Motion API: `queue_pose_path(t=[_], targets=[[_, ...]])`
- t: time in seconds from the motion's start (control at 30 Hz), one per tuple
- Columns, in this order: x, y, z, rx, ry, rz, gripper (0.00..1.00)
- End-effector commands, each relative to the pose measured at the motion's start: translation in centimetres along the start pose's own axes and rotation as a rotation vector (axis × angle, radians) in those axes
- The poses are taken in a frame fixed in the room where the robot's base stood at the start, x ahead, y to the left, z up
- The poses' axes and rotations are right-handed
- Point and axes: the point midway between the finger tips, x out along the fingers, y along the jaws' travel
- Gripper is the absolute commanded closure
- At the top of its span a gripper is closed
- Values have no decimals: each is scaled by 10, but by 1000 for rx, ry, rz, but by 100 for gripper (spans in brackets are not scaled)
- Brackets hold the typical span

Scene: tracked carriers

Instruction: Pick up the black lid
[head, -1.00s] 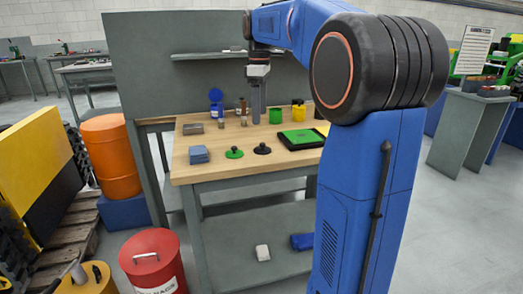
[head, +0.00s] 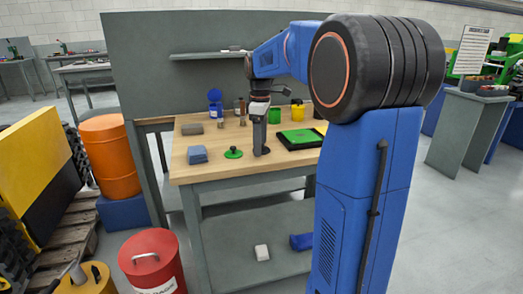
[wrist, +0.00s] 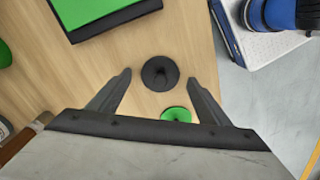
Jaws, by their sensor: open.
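The black lid (wrist: 160,74) lies on the wooden bench top, a round disc with a raised knob in the middle. In the head view the black lid (head: 265,151) is mostly hidden behind my gripper. My gripper (head: 260,148) points down over it. In the wrist view my gripper (wrist: 160,82) is open, with one finger on either side of the lid and nothing between them held. I cannot tell the exact height of the fingertips above the bench.
A green lid (head: 233,153) lies just left of the black one. A black tray with a green top (head: 298,139) lies to the right. Blue blocks (head: 197,154), a blue container (head: 215,103), a green cup (head: 274,116) and a yellow container (head: 297,111) stand on the bench (head: 215,170).

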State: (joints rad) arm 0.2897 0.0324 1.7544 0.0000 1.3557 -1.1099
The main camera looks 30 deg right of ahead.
Motion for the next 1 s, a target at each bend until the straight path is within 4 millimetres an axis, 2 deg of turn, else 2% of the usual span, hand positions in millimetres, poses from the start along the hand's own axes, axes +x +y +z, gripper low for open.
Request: queue_pose_path(t=[0.27,0.4,0.43,0.47,0.77,0.87,1.0], targets=[[2,0,0,0,1,1,29],[2,0,0,0,0,1,62],[2,0,0,0,0,1,69],[2,0,0,0,0,1,72],[0,0,0,0,1,1,73],[-8,0,0,0,1,2,73],[-31,1,0,0,2,4,73]])
